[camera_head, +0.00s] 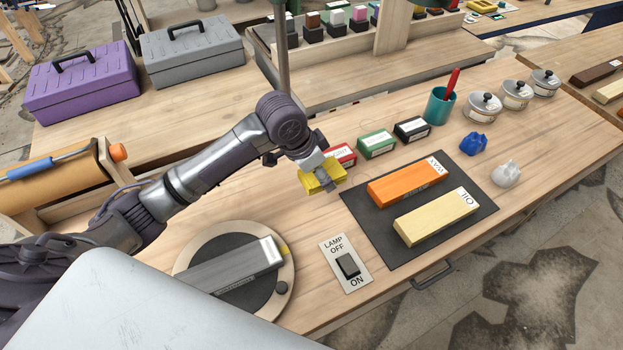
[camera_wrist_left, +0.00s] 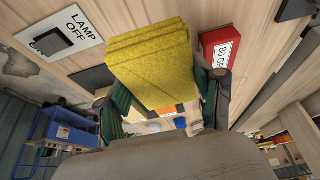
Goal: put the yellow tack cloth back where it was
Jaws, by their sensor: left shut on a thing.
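The yellow tack cloth (camera_head: 309,183) is a folded yellow block held by my left gripper (camera_head: 324,177) over the workbench, near the left edge of the dark mat (camera_head: 376,232). In the left wrist view the cloth (camera_wrist_left: 150,62) sits between the two green-padded fingers of the left gripper (camera_wrist_left: 165,100), which is shut on it. Whether the cloth touches the bench is hard to tell. My right gripper is not in view.
The mat bears an orange WAX block (camera_head: 400,186) and a pale OIL block (camera_head: 435,219). Red (camera_head: 346,155), green (camera_head: 376,144) and black (camera_head: 411,130) boxes stand behind. A blue cloth (camera_head: 473,144), white cloth (camera_head: 506,174), lamp switch (camera_head: 346,264) and round turntable (camera_head: 192,252) are nearby.

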